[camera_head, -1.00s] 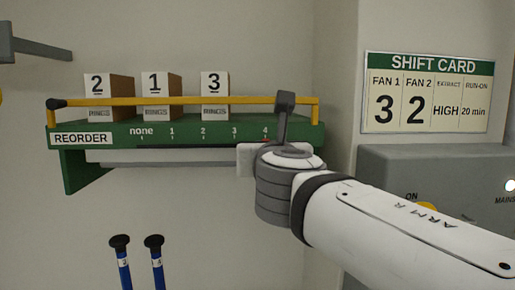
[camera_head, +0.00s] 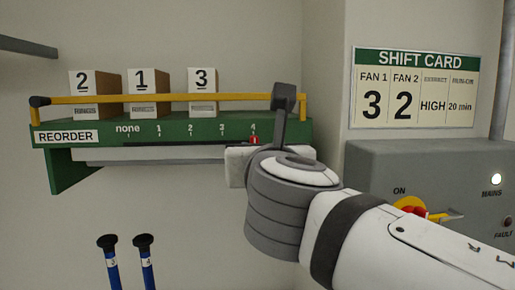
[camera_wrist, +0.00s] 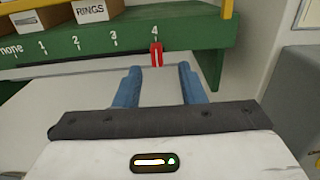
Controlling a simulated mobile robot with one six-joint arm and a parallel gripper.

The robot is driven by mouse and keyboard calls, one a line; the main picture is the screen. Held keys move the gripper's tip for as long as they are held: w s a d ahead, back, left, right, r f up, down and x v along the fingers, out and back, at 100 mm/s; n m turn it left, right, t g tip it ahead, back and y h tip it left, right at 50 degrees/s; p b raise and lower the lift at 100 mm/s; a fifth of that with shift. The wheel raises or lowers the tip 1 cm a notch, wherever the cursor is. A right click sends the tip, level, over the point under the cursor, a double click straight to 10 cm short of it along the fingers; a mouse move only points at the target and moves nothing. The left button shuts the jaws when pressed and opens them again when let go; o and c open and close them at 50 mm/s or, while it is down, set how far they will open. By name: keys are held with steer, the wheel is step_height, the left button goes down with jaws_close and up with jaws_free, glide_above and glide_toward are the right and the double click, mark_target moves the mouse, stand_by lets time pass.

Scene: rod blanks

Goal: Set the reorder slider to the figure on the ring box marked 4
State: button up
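The red reorder slider (camera_head: 255,140) stands at the 4 mark, at the right end of the slot in the green shelf edge (camera_head: 80,154); it also shows in the wrist view (camera_wrist: 156,55). My gripper (camera_wrist: 160,68) is open and empty in the wrist view. Its two blue fingers point toward the slider, one to each side and a little short of it in the picture; contact cannot be told. In the head view my wrist hides the fingers. Boxes marked 2 (camera_head: 83,83), 1 (camera_head: 141,80) and 3 (camera_head: 202,77) stand on the shelf. No box marked 4 shows.
A yellow rail (camera_head: 160,99) runs along the shelf front. Two blue rods with black caps (camera_head: 145,262) stand below. A grey panel (camera_head: 380,165) with a switch and lamps is at the right, under the shift card (camera_head: 415,90).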

steer(key=shift+s, duration=0.9)
steer(key=d+f+m+g+h, duration=0.2)
steer(key=d+f+m+g, duration=0.3)
steer(key=f+m, duration=0.65)
steer(key=d+f+m+g+h, duration=0.2)
steer(key=d+f+m+g, duration=0.3)
steer(key=f+m, duration=0.65)
steer(key=s+f+m+g+y, duration=0.1)
steer(key=s+f+m+g, duration=0.1)
steer(key=s+f+m, duration=0.2)
steer(key=s+d+f+m+g+y, duration=0.1)
steer(key=s+f+m+g+y, duration=0.1)
steer(key=s+f+m, duration=0.3)
step_height(320, 180, down, 5)
steer(key=m, duration=0.4)
steer(key=shift+s+d+m+g, duration=0.15)
steer(key=shift+m+g, duration=0.15)
